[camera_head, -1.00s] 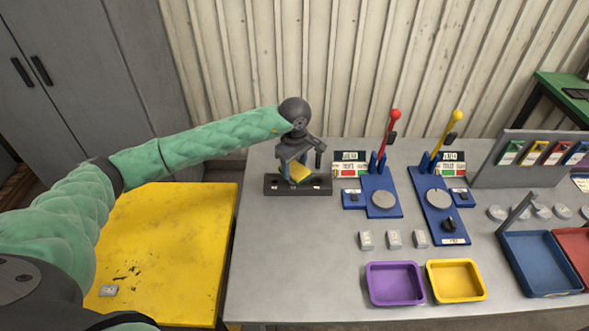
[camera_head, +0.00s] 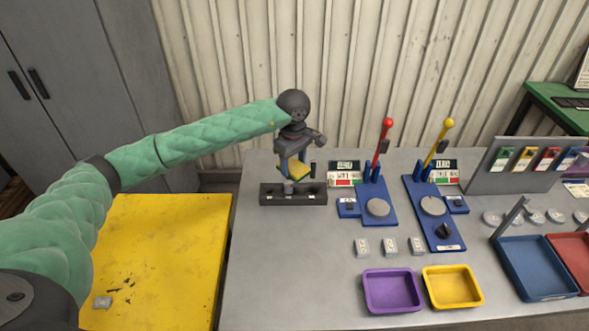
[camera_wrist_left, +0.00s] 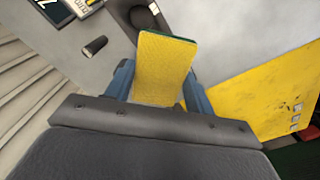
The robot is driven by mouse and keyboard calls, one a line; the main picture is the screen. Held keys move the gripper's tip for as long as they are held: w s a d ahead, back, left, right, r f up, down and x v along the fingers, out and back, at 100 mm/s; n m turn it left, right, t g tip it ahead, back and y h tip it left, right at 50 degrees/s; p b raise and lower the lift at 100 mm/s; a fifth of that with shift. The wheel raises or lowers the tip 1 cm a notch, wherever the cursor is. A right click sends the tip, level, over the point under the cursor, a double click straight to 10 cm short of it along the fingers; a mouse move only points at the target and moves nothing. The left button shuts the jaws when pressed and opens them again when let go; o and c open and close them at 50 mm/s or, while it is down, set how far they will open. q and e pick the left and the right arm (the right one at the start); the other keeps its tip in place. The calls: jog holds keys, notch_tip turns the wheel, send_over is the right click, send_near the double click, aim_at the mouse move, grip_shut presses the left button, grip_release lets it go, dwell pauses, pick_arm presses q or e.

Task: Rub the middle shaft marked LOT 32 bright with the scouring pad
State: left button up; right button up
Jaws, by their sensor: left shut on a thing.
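My left gripper (camera_head: 294,168) is shut on the scouring pad (camera_head: 299,171), a yellow block with a thin green layer. The pad also fills the middle of the left wrist view (camera_wrist_left: 162,65). It is above the dark shaft rack (camera_head: 292,199) at the back left of the grey bench. A pale grey stub, seemingly the middle shaft (camera_head: 289,187), shows below the gripper. Its upper part and any LOT 32 mark are hidden or too small to read. A dark shaft (camera_head: 313,168) stands right of the pad. I cannot tell whether the pad touches a shaft. My right gripper is out of view.
Two blue lever stands, with a red lever (camera_head: 381,145) and a yellow lever (camera_head: 438,145), are right of the rack. Purple (camera_head: 392,307) and yellow (camera_head: 453,302) trays lie in front. A yellow table (camera_head: 160,250) is at left. The bench's front left is clear.

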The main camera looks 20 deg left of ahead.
pick_arm(q)
jog(key=shift+r, duration=1.3)
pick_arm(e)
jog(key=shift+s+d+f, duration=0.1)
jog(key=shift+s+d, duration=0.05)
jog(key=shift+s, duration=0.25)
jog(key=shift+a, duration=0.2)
pick_arm(q)
jog(key=shift+a+f, duration=0.1)
jog(key=shift+f, duration=0.05)
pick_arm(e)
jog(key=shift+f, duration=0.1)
